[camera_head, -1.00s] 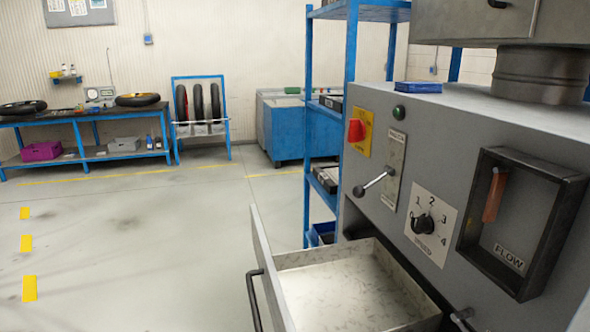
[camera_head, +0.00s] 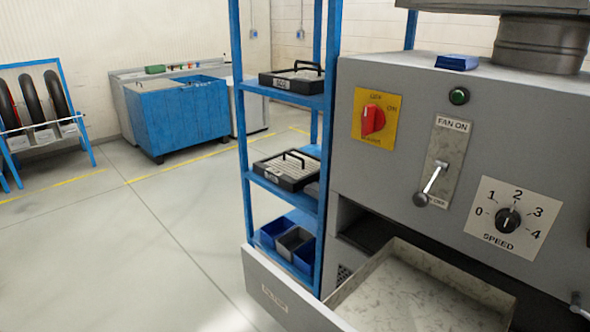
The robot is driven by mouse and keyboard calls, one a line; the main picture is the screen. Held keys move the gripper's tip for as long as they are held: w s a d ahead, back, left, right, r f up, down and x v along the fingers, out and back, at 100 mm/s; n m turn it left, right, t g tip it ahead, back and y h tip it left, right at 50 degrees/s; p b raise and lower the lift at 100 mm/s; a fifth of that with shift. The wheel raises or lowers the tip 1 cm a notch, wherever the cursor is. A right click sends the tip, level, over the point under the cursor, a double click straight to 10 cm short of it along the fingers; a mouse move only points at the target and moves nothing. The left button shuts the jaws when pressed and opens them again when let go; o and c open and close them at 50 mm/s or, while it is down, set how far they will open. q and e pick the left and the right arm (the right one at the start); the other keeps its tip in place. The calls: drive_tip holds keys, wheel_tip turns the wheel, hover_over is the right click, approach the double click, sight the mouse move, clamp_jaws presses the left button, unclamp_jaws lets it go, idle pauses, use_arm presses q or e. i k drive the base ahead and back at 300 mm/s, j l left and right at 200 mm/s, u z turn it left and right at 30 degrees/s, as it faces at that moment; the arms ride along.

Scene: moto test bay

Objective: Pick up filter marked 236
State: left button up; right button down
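Two flat black-framed filters with pale pleated faces and black handles lie on the blue shelf rack. The upper filter (camera_head: 300,81) has a small front label too small to read surely. The lower filter (camera_head: 285,172) lies on the middle shelf, and I cannot read a number on it. I cannot tell which one is marked 236. Neither of my grippers is in view.
The blue rack (camera_head: 243,140) stands left of a grey machine (camera_head: 400,75) with a fan lever (camera_head: 433,180) and speed dial (camera_head: 508,219). Its open, empty drawer (camera_head: 275,293) juts out before the rack. Blue and grey bins (camera_head: 293,241) fill the low shelf.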

sight(293, 168)
drive_tip(key=i+j+u, duration=0.2)
drive_tip(key=j, duration=0.4)
drive_tip(key=i+j+u, duration=0.2)
drive_tip(key=i+j, duration=0.25)
drive_tip(key=i+j+u, duration=0.2)
drive_tip(key=i+j, duration=0.15)
drive_tip(key=j, duration=0.25)
drive_tip(key=i+l+u, duration=0.1)
drive_tip(key=i+u, duration=0.3)
drive_tip(key=i, duration=0.5)
drive_tip(key=i+l+u, duration=0.35)
drive_tip(key=i, duration=0.5)
drive_tip(key=i+l+u, duration=0.4)
drive_tip(key=i+l, duration=0.25)
drive_tip(key=i, duration=0.15)
drive_tip(key=i+l+u, duration=0.35)
drive_tip(key=i+l, duration=0.35)
drive_tip(key=l+u, duration=0.2)
drive_tip(key=l, duration=0.4)
drive_tip(key=l+u, duration=0.15)
drive_tip(key=l, duration=0.4)
drive_tip(key=k+l+u, duration=0.2)
drive_tip(key=l, duration=0.4)
drive_tip(key=l+u, duration=0.15)
drive_tip(key=l, duration=0.4)
drive_tip(key=k+l+u, duration=0.35)
drive_tip(key=k+l, duration=0.25)
drive_tip(key=l, duration=0.25)
drive_tip(key=k+l+u, duration=0.3)
drive_tip(key=k+l, duration=0.4)
